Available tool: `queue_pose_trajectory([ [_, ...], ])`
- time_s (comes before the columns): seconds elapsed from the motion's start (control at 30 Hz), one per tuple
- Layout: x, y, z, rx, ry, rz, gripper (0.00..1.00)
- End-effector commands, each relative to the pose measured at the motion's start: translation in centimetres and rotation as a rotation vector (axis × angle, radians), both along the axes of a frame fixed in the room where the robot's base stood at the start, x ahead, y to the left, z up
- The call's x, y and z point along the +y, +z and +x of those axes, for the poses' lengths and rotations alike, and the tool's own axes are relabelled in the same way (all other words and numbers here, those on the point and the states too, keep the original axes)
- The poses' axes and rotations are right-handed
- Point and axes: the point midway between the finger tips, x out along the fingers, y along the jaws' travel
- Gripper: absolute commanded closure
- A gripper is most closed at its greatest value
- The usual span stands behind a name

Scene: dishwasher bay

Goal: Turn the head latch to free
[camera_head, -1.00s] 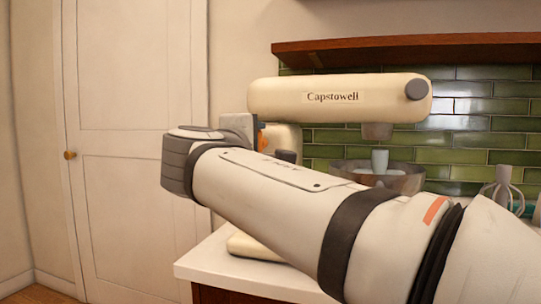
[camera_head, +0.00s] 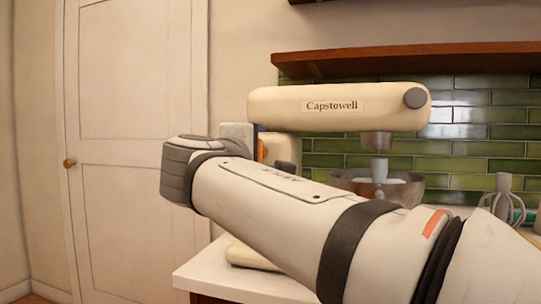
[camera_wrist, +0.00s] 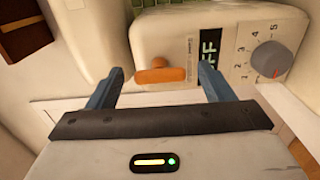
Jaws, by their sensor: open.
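The cream stand mixer (camera_head: 285,107), marked Capstowell, stands on the counter with its head level over the bowl. In the wrist view, an orange lever (camera_wrist: 160,76), apparently the head latch, lies roughly crosswise on the mixer body. A dark display (camera_wrist: 209,66) and a grey numbered dial (camera_wrist: 277,62) are to its right. My gripper (camera_wrist: 161,72) is open, with one blue-grey finger on each side of the lever in the picture. I see no clear contact, and the depth between fingertips and lever is hard to judge.
A metal bowl (camera_head: 405,188) sits under the mixer head with a pale tool (camera_head: 380,170) above it. A whisk-like attachment (camera_head: 503,192) stands at the right. A wooden shelf (camera_head: 400,58) runs above the mixer. The white counter (camera_head: 215,268) has a bare front corner.

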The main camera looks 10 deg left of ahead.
Motion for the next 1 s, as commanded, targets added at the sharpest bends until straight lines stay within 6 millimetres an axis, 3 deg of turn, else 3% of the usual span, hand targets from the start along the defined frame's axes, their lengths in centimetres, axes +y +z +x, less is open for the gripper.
queue_pose_trajectory([
  [0.2, 0.1, 0.1, -0.7, -0.001, 0.003, 0.0, 0.25],
  [0.63, 0.6, 0.1, -7.1, 0.0, 0.003, -0.001, 0.25],
  [1.0, 0.6, 0.0, -7.8, 0.0, 0.0, 0.0, 0.25],
])
